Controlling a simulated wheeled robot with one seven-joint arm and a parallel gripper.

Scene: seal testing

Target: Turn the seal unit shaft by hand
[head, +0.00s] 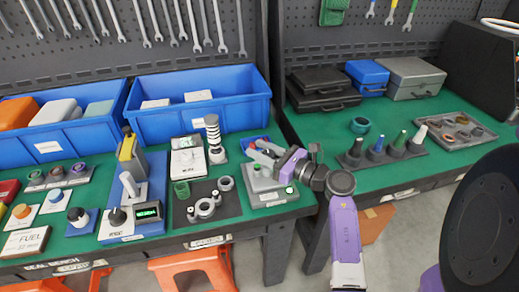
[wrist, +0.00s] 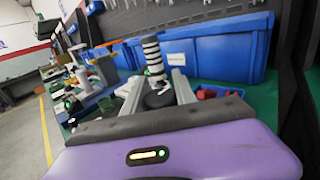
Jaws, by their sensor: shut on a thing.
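The seal unit (head: 268,196) is a low grey block with a small green light, near the front right of the left bench's green top. My gripper (head: 258,154) reaches over it from the right, its fingers pointing left. In the wrist view, my gripper (wrist: 157,93) has its two grey fingers on either side of a dark round piece (wrist: 160,97), which looks like the shaft's end. It is shut on this piece. The head view hides most of the shaft behind the fingers and wrist, so its turn angle cannot be told.
A black-and-white striped column (head: 213,134) stands just left of my gripper. A dark plate with grey ring parts (head: 204,208) lies at the front. Blue bins (head: 204,112) line the back. A second bench at right holds cases (head: 410,76) and a tray (head: 457,132).

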